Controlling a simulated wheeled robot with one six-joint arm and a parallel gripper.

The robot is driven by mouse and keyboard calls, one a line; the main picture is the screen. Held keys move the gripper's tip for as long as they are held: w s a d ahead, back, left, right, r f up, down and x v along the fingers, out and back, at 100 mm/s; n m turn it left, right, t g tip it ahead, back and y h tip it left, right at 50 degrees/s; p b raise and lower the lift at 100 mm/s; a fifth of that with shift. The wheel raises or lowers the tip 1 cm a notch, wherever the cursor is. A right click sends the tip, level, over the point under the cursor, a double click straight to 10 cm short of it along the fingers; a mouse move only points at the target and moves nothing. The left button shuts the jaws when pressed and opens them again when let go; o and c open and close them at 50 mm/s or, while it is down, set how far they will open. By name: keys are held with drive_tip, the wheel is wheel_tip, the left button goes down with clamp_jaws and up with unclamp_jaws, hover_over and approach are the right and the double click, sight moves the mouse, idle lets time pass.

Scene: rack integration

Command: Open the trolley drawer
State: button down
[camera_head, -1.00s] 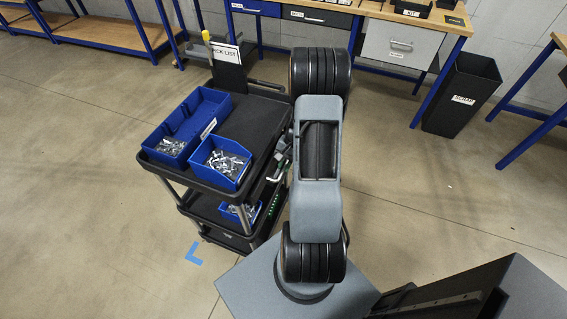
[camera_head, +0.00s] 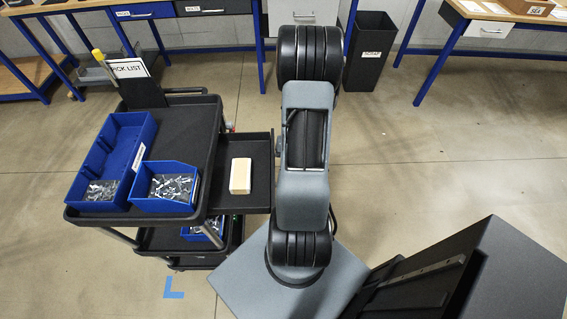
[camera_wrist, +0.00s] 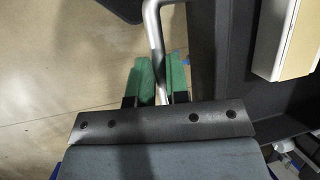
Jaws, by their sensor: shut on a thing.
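The black trolley (camera_head: 184,140) stands left of my arm. Its black drawer (camera_head: 262,183) is pulled out to the right from under the top tray and holds a cream block (camera_head: 240,176). In the wrist view my gripper (camera_wrist: 160,82) has green fingertips on either side of the bent metal drawer handle (camera_wrist: 155,28) and is shut on it. The drawer (camera_wrist: 228,70) and part of the cream block (camera_wrist: 286,40) show right of the handle. In the head view my arm hides the gripper and the handle.
A long blue bin (camera_head: 112,160) and a smaller blue bin (camera_head: 166,187) with metal parts sit on the trolley top, beside a pick list sign (camera_head: 128,68). Workbenches and a black scrap bin (camera_head: 369,55) stand at the back.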

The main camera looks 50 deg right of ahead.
drive_tip(key=shift+s+d, duration=0.15)
drive_tip(key=shift+d, duration=0.1)
drive_tip(key=c, duration=1.1)
unclamp_jaws()
drive_tip(key=v, duration=1.4)
drive_tip(key=shift+f, duration=0.1)
